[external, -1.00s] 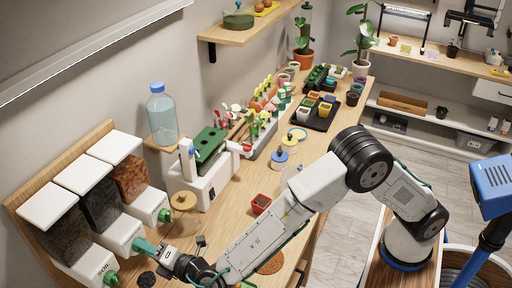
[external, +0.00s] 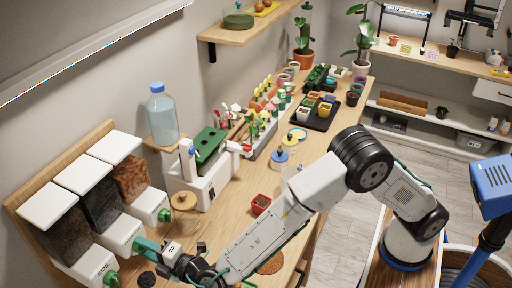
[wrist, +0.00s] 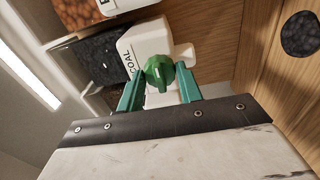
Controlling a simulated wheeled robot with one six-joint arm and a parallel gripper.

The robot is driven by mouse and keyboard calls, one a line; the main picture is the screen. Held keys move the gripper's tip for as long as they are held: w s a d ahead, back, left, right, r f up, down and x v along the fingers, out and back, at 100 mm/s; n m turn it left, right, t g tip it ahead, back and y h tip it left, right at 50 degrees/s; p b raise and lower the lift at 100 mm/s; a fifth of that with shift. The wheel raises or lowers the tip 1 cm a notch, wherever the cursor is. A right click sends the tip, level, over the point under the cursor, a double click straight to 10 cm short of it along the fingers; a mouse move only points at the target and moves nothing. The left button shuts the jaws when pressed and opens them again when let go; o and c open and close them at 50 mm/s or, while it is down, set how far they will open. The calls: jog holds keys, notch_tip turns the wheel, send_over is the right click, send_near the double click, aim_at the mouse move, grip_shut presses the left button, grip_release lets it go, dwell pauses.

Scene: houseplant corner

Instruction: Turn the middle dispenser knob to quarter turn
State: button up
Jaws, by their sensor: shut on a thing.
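Three dispensers with white lids stand in a row on a wooden backboard at the left of the external view. The middle dispenser (external: 103,205) holds black pieces; in the wrist view its white body (wrist: 143,42) carries lettering ending in "COAL". Its green knob (wrist: 160,73) sits between my teal fingers in the wrist view, with a pale mark on its face. My gripper (external: 139,246) is shut on this knob, which it mostly hides in the external view. The soil dispenser's green knob (external: 111,278) and the far dispenser's green knob (external: 164,215) stand on either side.
Bare bench lies between the pot and the dispensers.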

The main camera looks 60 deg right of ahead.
jog(key=o, duration=1)
jog(key=s, duration=0.7)
jog(key=shift+s, duration=0.4)
